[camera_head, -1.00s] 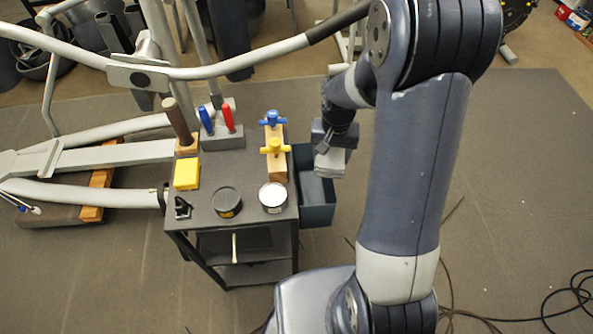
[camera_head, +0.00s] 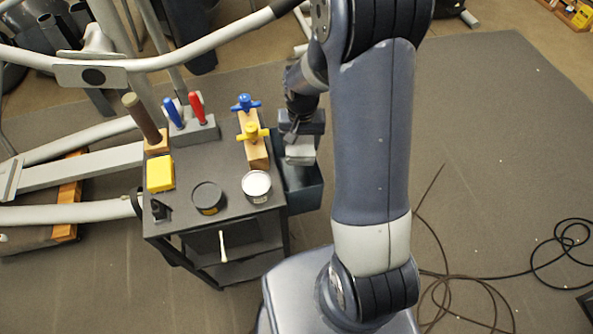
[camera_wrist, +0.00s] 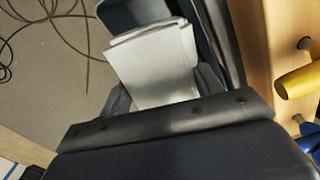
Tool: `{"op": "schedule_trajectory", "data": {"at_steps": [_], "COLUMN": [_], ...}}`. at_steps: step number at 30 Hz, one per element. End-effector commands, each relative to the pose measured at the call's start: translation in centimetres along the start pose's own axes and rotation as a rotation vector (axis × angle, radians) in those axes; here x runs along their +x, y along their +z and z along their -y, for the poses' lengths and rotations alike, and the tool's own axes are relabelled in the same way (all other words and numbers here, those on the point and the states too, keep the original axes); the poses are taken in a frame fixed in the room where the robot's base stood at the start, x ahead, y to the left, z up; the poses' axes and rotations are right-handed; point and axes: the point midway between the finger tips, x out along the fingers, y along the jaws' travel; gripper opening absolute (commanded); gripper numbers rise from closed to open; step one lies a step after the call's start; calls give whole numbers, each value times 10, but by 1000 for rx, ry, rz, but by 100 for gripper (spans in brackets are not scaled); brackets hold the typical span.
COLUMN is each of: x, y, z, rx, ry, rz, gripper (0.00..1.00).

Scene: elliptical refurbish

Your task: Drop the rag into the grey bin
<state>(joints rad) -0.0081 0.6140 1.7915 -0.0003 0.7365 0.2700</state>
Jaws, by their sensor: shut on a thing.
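My gripper (camera_head: 300,140) is shut on the rag (camera_head: 301,153), a folded light-grey cloth. The rag also shows in the wrist view (camera_wrist: 155,65), sticking out from between the fingers. The bin (camera_head: 303,187), dark blue-grey and open-topped, stands against the right side of the cart. In the head view the gripper and rag are over the bin and hide part of its opening. In the wrist view the rag overlaps the bin (camera_wrist: 205,40), and part of the bin's inside shows beside it. The rag's height above the bin is hard to tell.
The dark cart (camera_head: 227,178) holds a wooden block with blue and yellow handles (camera_head: 254,150), a white-topped can (camera_head: 256,185), a dark can (camera_head: 208,197), a yellow block (camera_head: 160,173) and upright tools. An exercise machine stands left. Cables (camera_head: 470,285) lie on the floor at right.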

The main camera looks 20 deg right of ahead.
Motion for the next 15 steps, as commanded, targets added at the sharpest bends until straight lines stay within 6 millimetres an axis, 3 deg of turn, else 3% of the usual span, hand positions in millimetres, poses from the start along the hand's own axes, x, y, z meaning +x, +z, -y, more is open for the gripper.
{"op": "schedule_trajectory", "data": {"at_steps": [4, 5, 13, 15], "x": [-1, -1, -1, -1], "y": [0, 0, 0, 0], "z": [0, 0, 0, 0], "rx": [0, 0, 0, 0], "ry": [0, 0, 0, 0], "rz": [0, 0, 0, 0], "gripper": [40, 63, 85, 87]}}
